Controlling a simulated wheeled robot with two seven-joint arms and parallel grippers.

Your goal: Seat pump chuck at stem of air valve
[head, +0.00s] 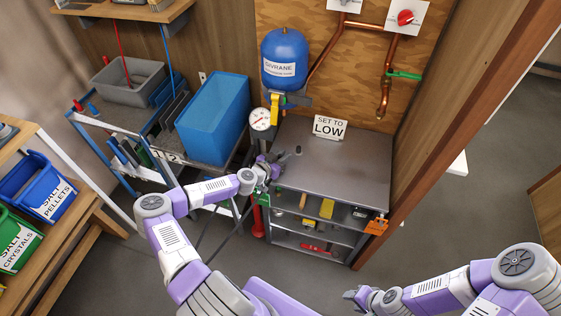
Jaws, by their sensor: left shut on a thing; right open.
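My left gripper (277,164) is over the left edge of the grey metal bench (350,165). It is shut on a small dark piece that appears to be the pump chuck, mostly hidden by the fingers. A blue tank (285,62) hangs on the plywood wall above and behind the gripper, with a yellow fitting (275,108) under it. The air valve stem is too small to make out. A red pump (258,222) stands at the bench's left side, below the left gripper. My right gripper (357,296) is open and empty, low over the floor in front.
A round gauge (261,118) is close behind the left gripper. A "SET TO LOW" sign (330,127) stands on the bench, whose top is otherwise mostly clear. A blue bin (213,118) sits on the cart at left. Copper pipes (387,75) run up the wall.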

